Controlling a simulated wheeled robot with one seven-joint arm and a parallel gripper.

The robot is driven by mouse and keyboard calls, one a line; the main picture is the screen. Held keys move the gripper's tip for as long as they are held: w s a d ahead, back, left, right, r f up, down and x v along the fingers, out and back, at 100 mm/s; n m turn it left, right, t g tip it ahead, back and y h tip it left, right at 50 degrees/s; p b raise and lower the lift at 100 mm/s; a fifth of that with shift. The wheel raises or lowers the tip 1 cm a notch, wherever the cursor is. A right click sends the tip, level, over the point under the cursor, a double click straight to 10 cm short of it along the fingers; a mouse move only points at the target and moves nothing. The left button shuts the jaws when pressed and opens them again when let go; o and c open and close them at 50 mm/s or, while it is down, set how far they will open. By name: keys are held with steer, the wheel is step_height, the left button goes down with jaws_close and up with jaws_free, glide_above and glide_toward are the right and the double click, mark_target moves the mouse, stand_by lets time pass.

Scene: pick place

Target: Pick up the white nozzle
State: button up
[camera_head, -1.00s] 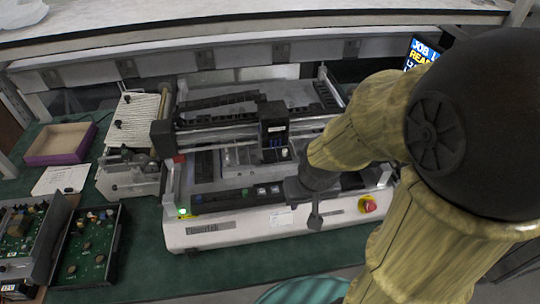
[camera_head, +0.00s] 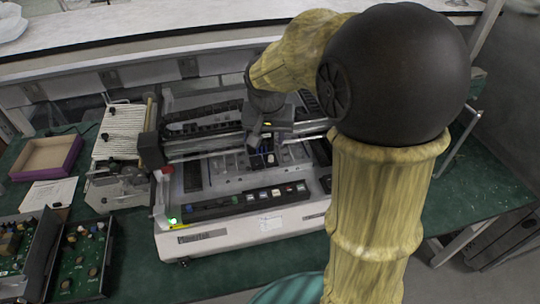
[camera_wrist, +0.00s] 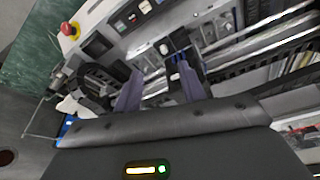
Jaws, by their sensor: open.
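My gripper (camera_wrist: 158,82) shows in the wrist view as two separated purple-grey fingers, open with nothing between them. In the head view my gripper (camera_head: 254,142) is over the middle of the benchtop machine (camera_head: 205,238), beside its dark carriage (camera_head: 281,113). A small white piece (camera_wrist: 164,49) shows just beyond the fingertips in the wrist view. It may be the white nozzle, but it is too small to tell. The gripper appears apart from it. In the head view my arm and gripper hide part of the machine around the carriage.
Rails and the carriage stand close around the gripper. A red stop button (camera_wrist: 70,30) is on the machine's corner. A purple-edged tray (camera_head: 70,158) and open circuit boxes (camera_head: 80,262) lie on the left. A shelf (camera_head: 150,40) runs behind. Green table (camera_head: 460,190) is clear at right.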

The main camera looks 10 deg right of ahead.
steer(key=shift+w+a+r+m, duration=0.2)
steer(key=shift+w+r+m, duration=0.2)
steer(key=shift+w+r, duration=0.5)
steer(key=p, duration=0.2)
glide_above(271, 156)
steer(key=s+a, duration=0.1)
steer(key=s, duration=0.2)
step_height(271, 156, down, 12)
steer(key=shift+w+a+r, duration=0.15)
steer(key=shift+w, duration=0.05)
steer(key=shift+p, duration=0.3)
steer(key=shift+w+d+f+p, duration=0.25)
steer(key=shift+w+f+p, duration=0.15)
steer(key=shift+f, duration=0.2)
steer(key=shift+w+p+x, duration=0.2)
steer(key=shift+p+x, duration=0.45)
steer(key=shift+x, duration=1.25)
steer(key=shift+d+r, duration=0.1)
steer(key=shift+d, duration=0.05)
